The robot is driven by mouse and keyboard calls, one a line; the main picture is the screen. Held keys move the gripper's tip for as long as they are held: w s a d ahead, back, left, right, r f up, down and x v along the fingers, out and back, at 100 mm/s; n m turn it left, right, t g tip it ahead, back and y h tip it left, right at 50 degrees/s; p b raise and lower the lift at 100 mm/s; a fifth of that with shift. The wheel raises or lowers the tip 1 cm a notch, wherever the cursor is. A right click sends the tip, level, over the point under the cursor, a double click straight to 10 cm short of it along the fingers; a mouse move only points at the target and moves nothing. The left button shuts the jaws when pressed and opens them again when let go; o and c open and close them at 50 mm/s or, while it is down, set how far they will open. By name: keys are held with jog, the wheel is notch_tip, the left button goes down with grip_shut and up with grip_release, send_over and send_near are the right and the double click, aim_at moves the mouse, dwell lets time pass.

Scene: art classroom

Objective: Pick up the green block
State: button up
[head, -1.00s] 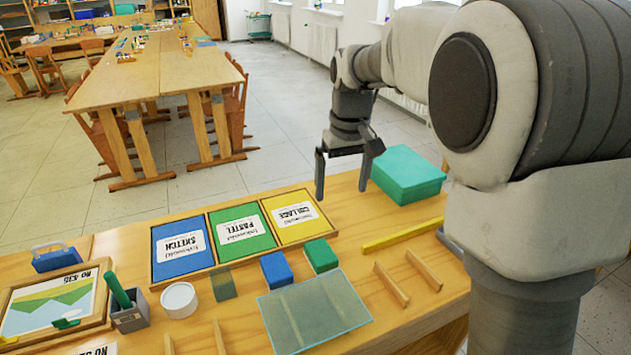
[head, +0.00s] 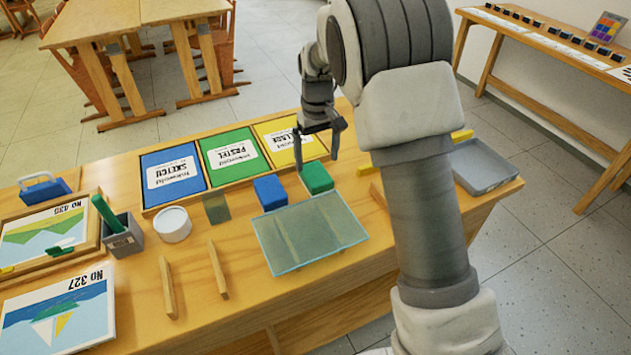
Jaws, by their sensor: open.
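The green block (head: 317,177) lies on the wooden table, to the right of a blue block (head: 270,192) and in front of the yellow "COLLAGE" panel (head: 308,149). My gripper (head: 317,164) is open and empty, fingers pointing down. In the picture its fingertips appear just behind and above the green block, one finger on each side. I cannot tell the exact height gap.
A translucent greenish sheet (head: 310,237) lies in front of the blocks. A white round tub (head: 173,224) and a grey holder (head: 122,236) stand to the left. Blue (head: 172,176) and green (head: 233,155) panels lie behind. A grey tray (head: 486,166) is at the right.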

aim_at(316, 173)
jog(key=f, duration=0.2)
jog(key=f+b, duration=0.1)
jog(key=f, duration=0.3)
jog(key=shift+w+a+f+b, duration=0.15)
jog(key=shift+w+f+b, duration=0.15)
jog(key=c, duration=1.3)
jog(key=shift+r, duration=0.1)
notch_tip(316, 173, up, 4)
jog(key=shift+r+p, duration=0.1)
jog(key=shift+p, duration=0.6)
jog(key=s+d+r+p, duration=0.1)
jog(key=s+d+r, duration=0.4)
jog(key=s, duration=0.5)
jog(key=shift+s+d+r, duration=0.15)
jog(key=shift+s+r, duration=0.05)
jog(key=shift+r, duration=0.65)
